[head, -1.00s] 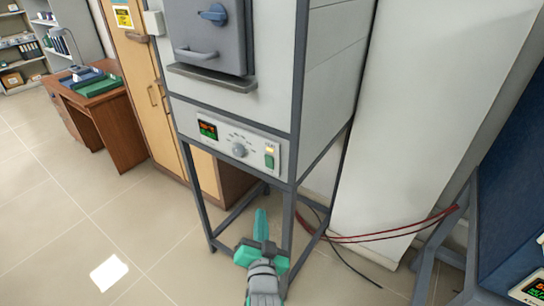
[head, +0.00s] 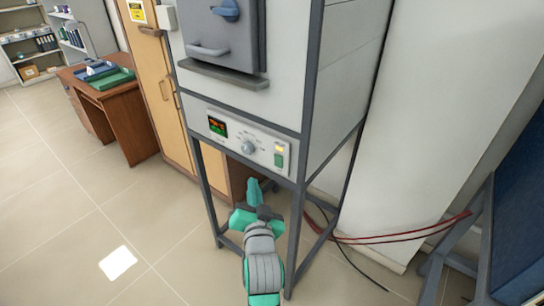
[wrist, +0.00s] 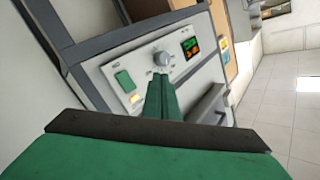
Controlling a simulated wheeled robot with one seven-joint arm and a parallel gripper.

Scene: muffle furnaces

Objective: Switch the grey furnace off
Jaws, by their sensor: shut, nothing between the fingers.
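The grey furnace (head: 340,110) stands on a dark frame, its door (head: 222,30) closed with a blue handle. Its control panel (head: 228,130) has a lit display (head: 217,127), a round knob (head: 248,147) and a green rocker switch (head: 279,158) with a lit amber lamp above it. In the wrist view the switch (wrist: 125,81) is left of the knob (wrist: 161,59), and the display (wrist: 191,46) is right. My gripper (head: 254,188) is shut and empty, below the panel in the head view. In the wrist view its green fingertips (wrist: 161,88) point toward the panel, just below the knob; contact cannot be told.
A blue furnace or cabinet (head: 520,180) on a frame stands at the right edge. A wooden cabinet (head: 158,70) and a desk (head: 125,120) are at left. The floor at front left is clear.

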